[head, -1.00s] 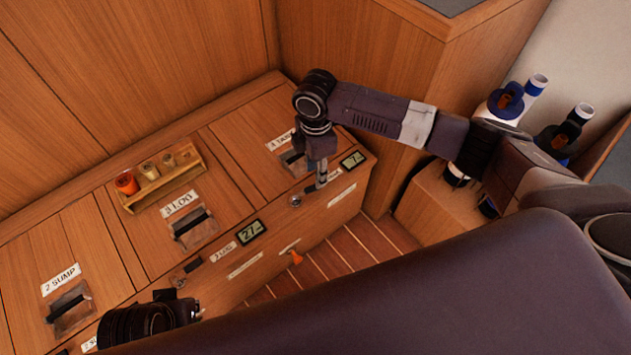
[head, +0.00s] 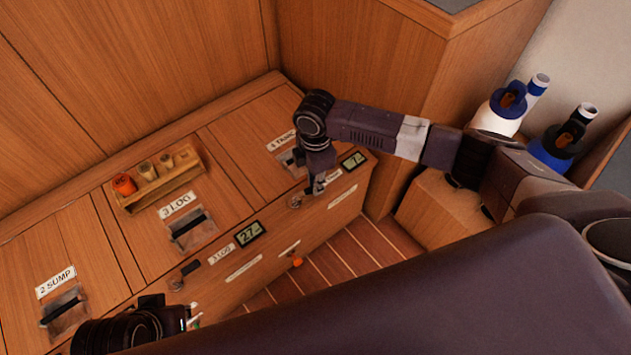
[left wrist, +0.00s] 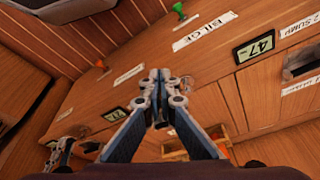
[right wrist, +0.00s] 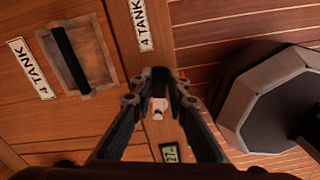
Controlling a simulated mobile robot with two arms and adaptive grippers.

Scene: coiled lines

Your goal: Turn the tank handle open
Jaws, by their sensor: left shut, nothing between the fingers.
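The right wrist view shows the pivot (right wrist: 158,108) just below my fingertips. My right gripper (head: 316,186) is at this handle; its fingers (right wrist: 160,76) stand on both sides of the dark lever and appear shut on it. The lever is mostly hidden by the fingers. My left gripper (left wrist: 160,78) is shut and empty, away from the tank, in front of the bench near the BILGE label (left wrist: 205,30).
The 3 LOG handle (head: 178,281), its display (head: 250,233) and an orange peg (head: 297,262) are on the bench front. A wooden rack with small items (head: 155,178) sits on top.

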